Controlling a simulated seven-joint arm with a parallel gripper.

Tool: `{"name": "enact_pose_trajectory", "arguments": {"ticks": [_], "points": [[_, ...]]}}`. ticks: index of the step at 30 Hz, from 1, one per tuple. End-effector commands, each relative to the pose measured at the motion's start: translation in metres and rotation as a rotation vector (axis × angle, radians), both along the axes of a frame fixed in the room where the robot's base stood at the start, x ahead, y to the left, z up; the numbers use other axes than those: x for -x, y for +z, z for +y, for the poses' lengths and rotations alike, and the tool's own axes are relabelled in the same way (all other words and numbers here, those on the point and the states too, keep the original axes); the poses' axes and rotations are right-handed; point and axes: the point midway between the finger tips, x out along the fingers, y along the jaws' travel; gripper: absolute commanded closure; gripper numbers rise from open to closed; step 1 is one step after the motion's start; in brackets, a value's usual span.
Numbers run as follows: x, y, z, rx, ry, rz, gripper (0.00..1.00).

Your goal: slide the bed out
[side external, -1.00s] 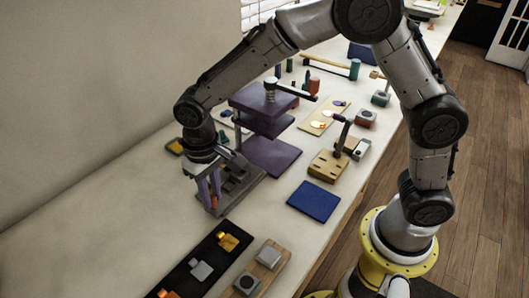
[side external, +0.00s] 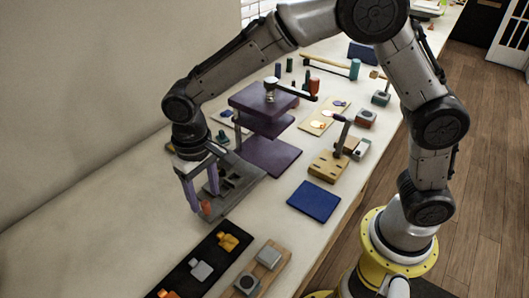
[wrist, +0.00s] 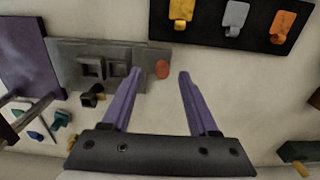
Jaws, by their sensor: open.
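The grey bed (side external: 240,190) lies flat at the foot of the purple press (side external: 262,100) in the side view. In the wrist view the bed (wrist: 140,56) shows square pockets and a red-orange knob (wrist: 162,69) at its right end. The knob also shows low in the side view (side external: 206,207). My gripper (side external: 204,198) is open and points down at this knob end. In the wrist view my gripper's purple fingertips (wrist: 155,78) stand apart, with the knob between and just beyond them. I cannot tell whether either finger touches the knob.
A black tray (side external: 186,254) with yellow, grey and orange parts lies toward the front, and also at the top of the wrist view (wrist: 205,32). A wooden board (side external: 262,256) with grey blocks lies beside it. A blue mat (side external: 314,201) lies to the right. Bare tabletop lies between.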

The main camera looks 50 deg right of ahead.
Motion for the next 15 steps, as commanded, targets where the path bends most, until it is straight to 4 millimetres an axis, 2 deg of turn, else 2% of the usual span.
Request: {"name": "enact_pose_trajectory", "arguments": {"ticks": [15], "points": [[-0.001, 0.039, 0.0, -0.002, 0.0, -0.003, 0.4]]}}
